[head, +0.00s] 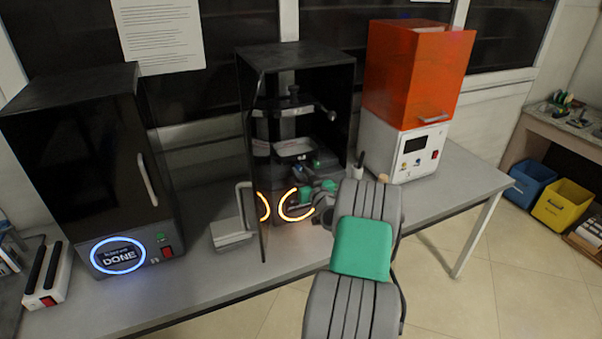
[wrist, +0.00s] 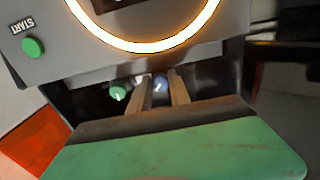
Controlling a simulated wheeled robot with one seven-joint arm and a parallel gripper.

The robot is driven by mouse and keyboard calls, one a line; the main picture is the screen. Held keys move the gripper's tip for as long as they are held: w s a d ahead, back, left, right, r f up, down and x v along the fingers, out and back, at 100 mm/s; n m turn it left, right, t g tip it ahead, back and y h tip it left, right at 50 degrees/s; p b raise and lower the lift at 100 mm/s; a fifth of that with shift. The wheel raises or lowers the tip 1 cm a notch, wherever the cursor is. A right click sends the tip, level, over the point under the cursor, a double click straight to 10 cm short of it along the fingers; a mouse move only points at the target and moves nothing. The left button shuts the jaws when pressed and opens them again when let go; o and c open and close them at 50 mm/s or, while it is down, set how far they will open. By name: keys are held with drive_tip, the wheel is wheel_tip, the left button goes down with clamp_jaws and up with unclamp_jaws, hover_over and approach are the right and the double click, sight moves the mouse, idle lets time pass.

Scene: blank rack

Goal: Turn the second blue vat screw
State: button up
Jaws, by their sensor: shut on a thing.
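The blue vat screw (wrist: 160,83) shows in the wrist view as a small blue knob with a pale mark. My gripper (wrist: 159,77) has one finger on each side of it and is shut on it. A green knob (wrist: 117,93) with a pale mark sits just left of the fingers. My arm and the printer's parts hide the screw there. A second blue screw cannot be made out.
A green START button (wrist: 33,46) is on the printer's front panel. The printer's dark door (head: 251,150) stands open at its left. A black curing machine (head: 85,160) with a blue ring stands left, and an orange-topped printer (head: 415,80) stands close on the right.

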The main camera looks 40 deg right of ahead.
clamp_jaws()
